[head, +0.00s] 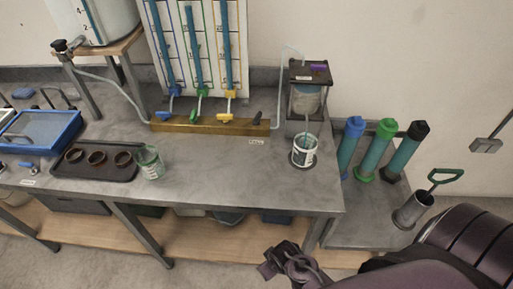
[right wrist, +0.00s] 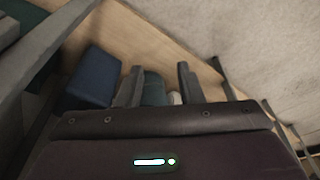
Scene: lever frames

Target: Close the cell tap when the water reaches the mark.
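The cell (head: 305,98), a clear cylinder with a dark top plate, stands at the right end of the bench. Below it a white-and-clear beaker (head: 304,152) sits on a dark round base, and a thin bluish stream or tube runs down into it. The water level and any mark on the beaker are too small to read. A black tap lever (head: 257,118) is at the right end of the brass manifold; I cannot tell which handle is the cell tap. My right gripper (head: 287,262) is in front of the bench, below its top, also in the right wrist view (right wrist: 160,85), fingers apart and empty. My left gripper is not in view.
Blue, green and yellow taps line the brass manifold (head: 205,125) below tube gauges. A black tray (head: 72,172) with rings and a greenish beaker (head: 150,162) stand left. Several coloured cylinders (head: 377,150) stand right. The bench's middle is clear. Its front edge lies near my right gripper.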

